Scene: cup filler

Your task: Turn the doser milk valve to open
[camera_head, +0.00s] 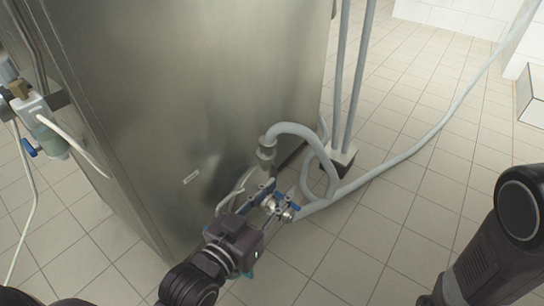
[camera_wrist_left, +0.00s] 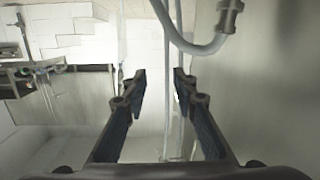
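A small metal valve (camera_head: 285,210) with blue handle parts sits low beside the steel cabinet, where a pale hose joins it. I take it to be the doser milk valve. My left gripper (camera_head: 262,196) is just left of the valve in the head view, partly overlapping it, so I cannot tell whether they touch. In the left wrist view, the left gripper (camera_wrist_left: 160,76) is open, with a gap between its fingers and nothing clearly held. The valve cannot be made out there. My right arm shows at the lower right of the head view; its gripper is out of frame.
The steel cabinet (camera_head: 190,100) stands close to my left gripper. A pale hose (camera_head: 430,135) loops by the valve and runs to the upper right. Two vertical pipes (camera_head: 350,80) rise behind. Another blue-handled fitting (camera_head: 30,148) hangs at far left. Tiled floor (camera_head: 400,240) is free at right.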

